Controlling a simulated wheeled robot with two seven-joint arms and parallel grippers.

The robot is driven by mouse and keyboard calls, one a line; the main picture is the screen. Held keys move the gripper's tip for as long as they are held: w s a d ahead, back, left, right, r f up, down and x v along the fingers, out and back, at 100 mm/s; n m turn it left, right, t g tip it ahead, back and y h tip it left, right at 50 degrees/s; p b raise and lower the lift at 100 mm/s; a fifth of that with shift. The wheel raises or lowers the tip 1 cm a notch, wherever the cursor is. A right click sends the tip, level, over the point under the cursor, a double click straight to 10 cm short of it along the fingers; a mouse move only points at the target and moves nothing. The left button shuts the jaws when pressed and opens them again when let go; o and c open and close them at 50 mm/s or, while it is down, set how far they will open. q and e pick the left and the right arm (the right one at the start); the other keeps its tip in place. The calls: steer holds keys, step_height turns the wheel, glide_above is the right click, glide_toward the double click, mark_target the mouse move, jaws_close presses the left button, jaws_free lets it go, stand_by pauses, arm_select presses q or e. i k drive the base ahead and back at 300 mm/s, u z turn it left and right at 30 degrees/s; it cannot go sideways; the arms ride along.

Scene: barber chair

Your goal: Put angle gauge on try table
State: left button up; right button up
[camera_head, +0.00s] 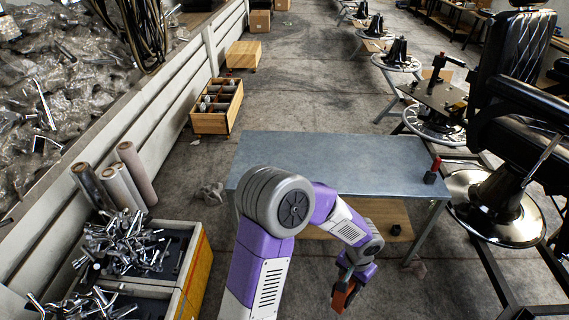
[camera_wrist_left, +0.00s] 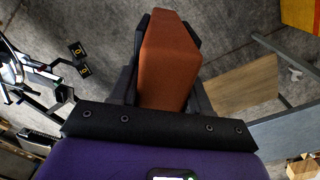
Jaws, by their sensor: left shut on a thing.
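My left gripper (camera_head: 347,282) is shut on an orange-brown, block-shaped thing, which I take to be the angle gauge (camera_head: 345,297). In the left wrist view the gauge (camera_wrist_left: 168,62) stands out from between the dark fingers. My left arm covers part of the near edge. My right gripper does not show.
A small red-and-black object (camera_head: 432,172) stands at the table's right end. A black barber chair (camera_head: 510,110) is at the right. A bin of metal parts (camera_head: 130,250) is at the lower left. Most of the tabletop is clear.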

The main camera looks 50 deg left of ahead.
mark_target(337, 162)
steer(key=u, duration=0.7)
steer(key=i, duration=0.45)
steer(key=u, duration=0.85)
steer(key=i, duration=1.3)
steer(key=z, duration=0.9)
steer(key=i, duration=0.45)
steer(key=z, duration=0.45)
